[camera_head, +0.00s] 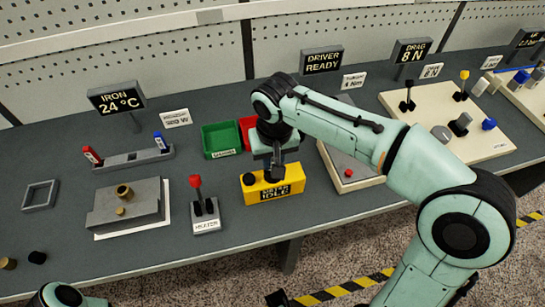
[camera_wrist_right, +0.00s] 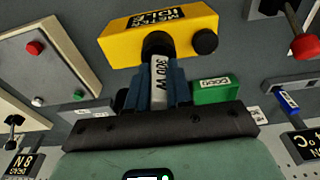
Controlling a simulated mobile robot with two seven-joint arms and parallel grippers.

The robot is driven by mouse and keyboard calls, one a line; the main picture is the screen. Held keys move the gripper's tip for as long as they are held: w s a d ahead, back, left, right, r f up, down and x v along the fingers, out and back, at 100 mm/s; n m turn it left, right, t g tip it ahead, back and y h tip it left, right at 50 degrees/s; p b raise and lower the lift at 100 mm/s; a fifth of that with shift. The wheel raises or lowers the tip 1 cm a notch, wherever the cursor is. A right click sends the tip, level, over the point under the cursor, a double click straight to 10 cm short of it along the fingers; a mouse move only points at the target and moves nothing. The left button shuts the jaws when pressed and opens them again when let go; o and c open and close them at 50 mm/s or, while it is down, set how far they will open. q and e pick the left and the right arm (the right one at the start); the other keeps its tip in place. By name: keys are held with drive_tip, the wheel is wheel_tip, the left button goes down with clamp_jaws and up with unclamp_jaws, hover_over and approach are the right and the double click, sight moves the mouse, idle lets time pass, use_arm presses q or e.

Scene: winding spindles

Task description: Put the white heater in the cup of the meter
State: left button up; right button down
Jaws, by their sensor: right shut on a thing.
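The yellow meter (camera_head: 272,191) stands near the front edge of the table in the head view and reads idle. It also shows at the top of the right wrist view (camera_wrist_right: 150,22), with its dark cup (camera_wrist_right: 158,42) facing the fingers. My right gripper (camera_head: 274,172) is over the meter. In the right wrist view its blue fingers (camera_wrist_right: 160,90) are shut on the white heater (camera_wrist_right: 158,72), marked 300 W. The heater's far end meets the cup's outline; I cannot tell how deep it sits. Only a link of my left arm shows at lower left.
A rack (camera_head: 122,159) holds a red and a blue heater at left. A grey iron block (camera_head: 125,203) and a red-handled heater switch (camera_head: 205,214) stand left of the meter. A green bin (camera_head: 221,140) is behind it. A driver box (camera_head: 346,172) is right.

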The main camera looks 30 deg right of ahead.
drive_tip(key=shift+f, duration=0.2)
drive_tip(key=c, duration=1)
unclamp_jaws()
drive_tip(key=shift+c, duration=0.2)
wheel_tip(320, 180, up, 12)
drive_tip(key=s+p, duration=0.1)
drive_tip(key=p, duration=0.1)
drive_tip(key=shift+s+a+r+p, duration=0.2)
drive_tip(key=shift+s+p, duration=0.05)
drive_tip(key=shift+p, duration=0.15)
